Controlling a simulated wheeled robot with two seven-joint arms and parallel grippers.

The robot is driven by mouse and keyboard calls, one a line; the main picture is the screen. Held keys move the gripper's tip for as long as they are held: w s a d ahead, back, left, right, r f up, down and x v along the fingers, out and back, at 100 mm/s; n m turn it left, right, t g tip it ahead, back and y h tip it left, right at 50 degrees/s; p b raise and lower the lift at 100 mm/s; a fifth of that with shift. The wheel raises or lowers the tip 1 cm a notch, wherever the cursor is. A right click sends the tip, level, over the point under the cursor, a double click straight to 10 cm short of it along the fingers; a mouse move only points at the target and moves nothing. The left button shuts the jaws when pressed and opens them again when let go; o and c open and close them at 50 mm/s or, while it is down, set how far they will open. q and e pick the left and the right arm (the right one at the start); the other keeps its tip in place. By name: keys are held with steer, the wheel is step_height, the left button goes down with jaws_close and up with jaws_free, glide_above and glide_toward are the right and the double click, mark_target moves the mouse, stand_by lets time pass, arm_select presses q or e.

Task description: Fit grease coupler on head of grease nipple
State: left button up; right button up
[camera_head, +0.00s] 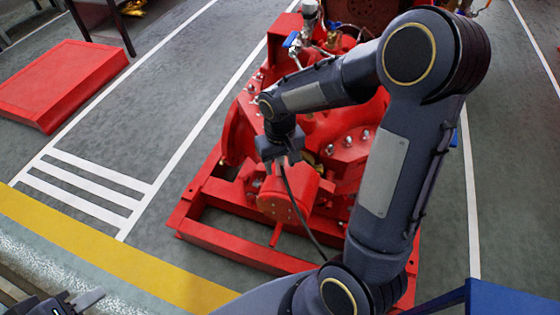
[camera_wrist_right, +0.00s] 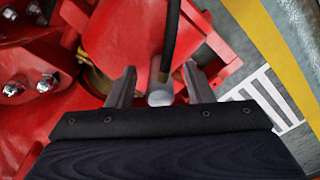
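My right gripper (camera_head: 279,158) is over the near left part of the red pumpset (camera_head: 205,225). In the right wrist view its two grey fingers (camera_wrist_right: 160,85) stand on either side of a short grey cylinder, which looks like the grease coupler (camera_wrist_right: 160,98). A black hose (camera_wrist_right: 171,35) runs from the coupler and hangs down from the gripper in the head view (camera_head: 300,212). The coupler appears held, though finger contact is not clear. I cannot make out the grease nipple. My left gripper (camera_head: 88,299) shows only partly at the bottom left edge.
Silver bolt heads (camera_wrist_right: 47,83) stand out from the red casing. A red cylindrical housing (camera_head: 283,207) lies below the gripper. A red platform (camera_head: 62,80) is at upper left, and a blue edge (camera_head: 500,300) at lower right. Open marked floor (camera_head: 150,150) lies left of the pumpset.

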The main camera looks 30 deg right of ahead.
step_height(320, 180, up, 8)
steer(key=shift+f+p, duration=0.1)
steer(key=shift+p, duration=0.75)
steer(key=s+a+r+t+y, duration=0.2)
steer(key=s+r+t, duration=0.1)
steer(key=s, duration=0.6)
steer(key=s+a+r+t+y, duration=0.2)
steer(key=s+r+t, duration=0.1)
steer(key=s, duration=0.5)
step_height(320, 180, up, 12)
steer(key=p, duration=1.2)
steer(key=shift+m, duration=0.3)
